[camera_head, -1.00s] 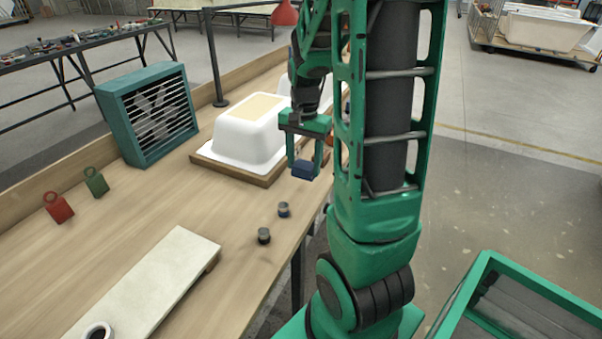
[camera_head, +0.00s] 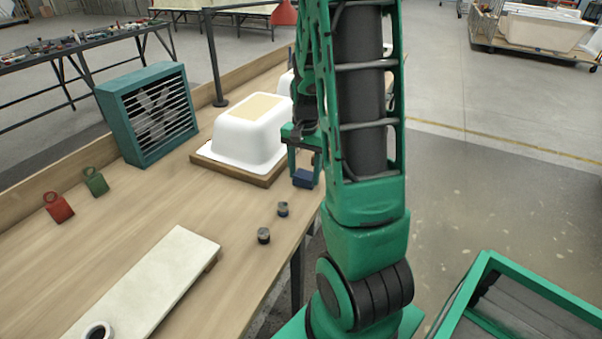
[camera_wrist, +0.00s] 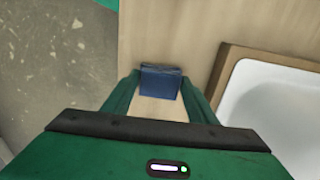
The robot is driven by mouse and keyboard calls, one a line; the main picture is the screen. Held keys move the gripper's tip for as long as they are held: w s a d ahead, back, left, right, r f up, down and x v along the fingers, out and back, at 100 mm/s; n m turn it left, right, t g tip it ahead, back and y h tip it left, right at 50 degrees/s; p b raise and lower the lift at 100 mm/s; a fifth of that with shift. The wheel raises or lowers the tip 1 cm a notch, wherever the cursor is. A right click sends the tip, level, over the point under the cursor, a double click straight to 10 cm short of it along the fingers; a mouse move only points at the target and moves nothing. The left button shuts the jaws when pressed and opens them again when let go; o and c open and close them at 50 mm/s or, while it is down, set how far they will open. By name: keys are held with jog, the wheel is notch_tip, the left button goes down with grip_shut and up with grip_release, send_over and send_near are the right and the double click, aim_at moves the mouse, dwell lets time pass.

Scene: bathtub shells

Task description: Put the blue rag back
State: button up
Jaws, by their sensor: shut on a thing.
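The blue rag (camera_head: 303,179) is a small dark blue block-like bundle near the right edge of the workbench, just right of the white tub shell's wooden board. My gripper (camera_head: 306,177) is shut on it from above. In the wrist view the blue rag (camera_wrist: 160,81) sits between the two green fingertips of my gripper (camera_wrist: 160,90), with bare bench wood around it. I cannot tell whether the rag touches the bench top. My arm hides part of the bench behind it.
A white tub shell (camera_head: 250,135) rests upside down on a wooden board (camera_head: 232,172). Two small dark jars (camera_head: 264,236) stand nearer on the bench. A pale slab (camera_head: 150,290), red weight (camera_head: 58,207), green weight (camera_head: 95,181) and teal fan box (camera_head: 148,112) stand left. A green-framed bin (camera_head: 480,280) is at right.

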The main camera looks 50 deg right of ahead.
aim_at(304, 175)
jog(key=o, duration=1.1)
jog(key=shift+f, duration=0.15)
notch_tip(304, 175, up, 11)
jog(key=s+a+n, duration=0.4)
jog(key=s+a, duration=0.2)
jog(key=s, duration=0.3)
jog(key=s+a+r+n, duration=0.1)
jog(key=s+a+n, duration=0.2)
jog(key=s+a, duration=0.3)
jog(key=s, duration=0.4)
jog(key=shift+s+a+r+n, duration=0.15)
jog(key=shift+s+r+n, duration=0.15)
jog(key=shift+n, duration=0.1)
jog(key=shift+w, duration=0.1)
